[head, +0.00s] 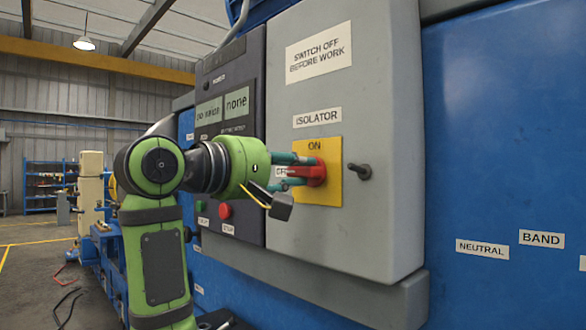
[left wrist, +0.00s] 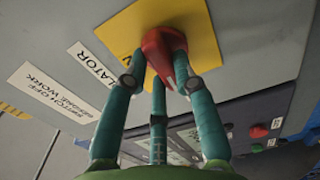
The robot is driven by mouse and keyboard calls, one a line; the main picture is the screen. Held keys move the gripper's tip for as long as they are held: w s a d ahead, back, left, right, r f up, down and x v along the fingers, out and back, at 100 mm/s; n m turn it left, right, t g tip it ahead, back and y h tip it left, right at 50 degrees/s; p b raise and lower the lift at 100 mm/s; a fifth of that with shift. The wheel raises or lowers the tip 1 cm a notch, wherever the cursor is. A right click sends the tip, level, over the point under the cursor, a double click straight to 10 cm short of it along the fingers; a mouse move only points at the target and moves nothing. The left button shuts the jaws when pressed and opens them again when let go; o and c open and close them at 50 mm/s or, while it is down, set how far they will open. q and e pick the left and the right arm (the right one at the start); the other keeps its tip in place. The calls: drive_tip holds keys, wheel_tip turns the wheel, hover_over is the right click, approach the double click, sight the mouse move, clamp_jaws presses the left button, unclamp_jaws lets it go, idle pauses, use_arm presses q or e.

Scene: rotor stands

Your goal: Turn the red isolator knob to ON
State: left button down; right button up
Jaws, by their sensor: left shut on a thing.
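The red isolator knob (head: 313,171) sits on a yellow plate (head: 329,192) on the grey cabinet door. The plate is marked ON above the knob, and a partly covered label shows to its left. My left gripper (head: 304,171) reaches in from the left, with its teal fingers shut on the knob. In the left wrist view the fingers close around the red knob (left wrist: 160,48) against the yellow plate (left wrist: 196,22). The knob's exact angle is hard to tell behind the fingers. My right gripper is not in view.
A small dark handle (head: 359,171) sticks out right of the yellow plate. Left of the door is a dark panel with a display (head: 222,107) and a red button (head: 225,211). A blue housing (head: 500,150) fills the right side. Open floor lies at the far left.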

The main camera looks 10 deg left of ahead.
use_arm(q)
drive_tip(key=m, duration=0.4)
drive_tip(key=shift+m, duration=0.4)
drive_tip(key=m, duration=0.4)
drive_tip(key=shift+d+m, duration=0.1)
drive_tip(key=shift+m, duration=0.2)
drive_tip(key=m+p, duration=0.1)
drive_tip(key=m, duration=0.3)
drive_tip(key=shift+s+f+p, duration=0.1)
drive_tip(key=shift+p, duration=0.2)
drive_tip(key=shift+d+f+m+p, duration=0.1)
drive_tip(key=shift+m+p, duration=0.55)
drive_tip(key=shift+m, duration=1.45)
drive_tip(key=c, duration=1)
unclamp_jaws()
drive_tip(key=v, duration=1.2)
